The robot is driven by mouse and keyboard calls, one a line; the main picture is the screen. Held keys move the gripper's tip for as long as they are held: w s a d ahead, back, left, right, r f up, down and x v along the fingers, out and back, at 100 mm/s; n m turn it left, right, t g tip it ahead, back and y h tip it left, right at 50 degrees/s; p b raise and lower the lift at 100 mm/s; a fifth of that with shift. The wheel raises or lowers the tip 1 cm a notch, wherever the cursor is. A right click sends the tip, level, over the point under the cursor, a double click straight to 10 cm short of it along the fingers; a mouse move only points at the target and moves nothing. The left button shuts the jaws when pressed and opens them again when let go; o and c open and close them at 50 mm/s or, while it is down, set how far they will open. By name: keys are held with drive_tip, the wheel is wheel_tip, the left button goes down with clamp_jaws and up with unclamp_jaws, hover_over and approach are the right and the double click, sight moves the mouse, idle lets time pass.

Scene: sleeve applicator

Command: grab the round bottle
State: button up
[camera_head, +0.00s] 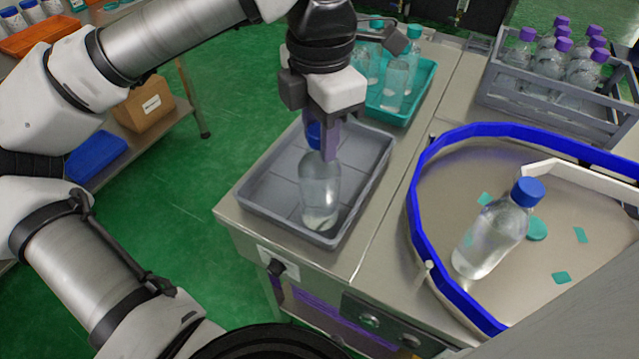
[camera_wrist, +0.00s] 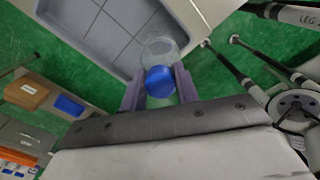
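A clear round bottle (camera_head: 320,190) with a blue cap is upright over the front part of a grey tray (camera_head: 262,207). I cannot tell if its base touches the tray floor. My gripper (camera_head: 322,150) points down from above, with its purple fingers on either side of the cap. In the wrist view the blue cap (camera_wrist: 160,82) lies between the fingertips of my gripper (camera_wrist: 159,85). The fingers look very close to the cap, but contact is not clear. One finger hides part of the cap in the head view.
Another blue-capped bottle (camera_head: 492,235) stands on a round metal table with a blue rim (camera_head: 413,200) to the right. A teal tray (camera_head: 425,92) with teal-capped bottles is behind. A grey crate (camera_head: 545,112) holds several purple-capped bottles. A shelf with boxes stands at left.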

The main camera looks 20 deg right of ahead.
clamp_jaws()
drive_tip(key=shift+r, duration=0.2)
